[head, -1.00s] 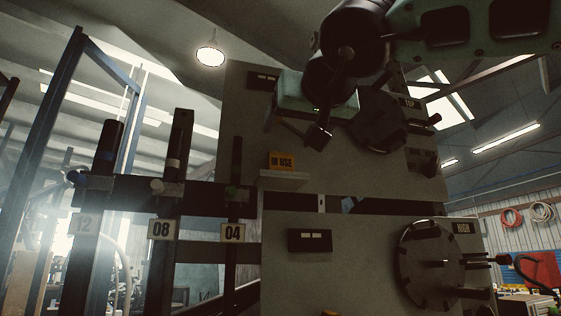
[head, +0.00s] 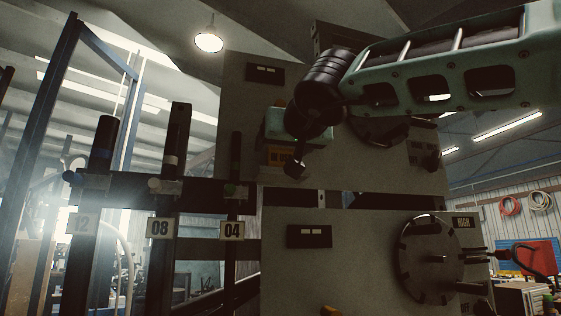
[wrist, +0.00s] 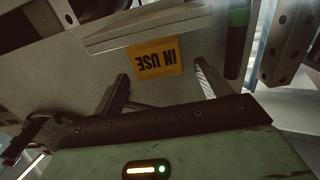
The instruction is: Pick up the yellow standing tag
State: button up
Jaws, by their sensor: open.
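The yellow tag reading "IN USE" (head: 281,156) stands on a small ledge (head: 276,175) on the grey machine panel. In the head view my gripper partly covers it. In the wrist view the tag (wrist: 158,57) appears upside down, near the middle, with the pale ledge (wrist: 140,30) above it in the picture. My gripper (wrist: 163,74) is open. Its two fingers point toward the panel, one on each side of the tag in the picture, with nothing held. The tag looks to be just beyond the fingertips; I cannot tell the exact gap.
Dark upright rods with plates 12 (head: 82,224), 08 (head: 159,228) and 04 (head: 232,231) stand left of the panel. A green-banded rod (wrist: 237,30) is close to the ledge in the wrist view. A round dial (head: 430,258) is lower right.

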jog(key=c, duration=1)
jog(key=shift+c, duration=0.3)
jog(key=shift+r, duration=0.1)
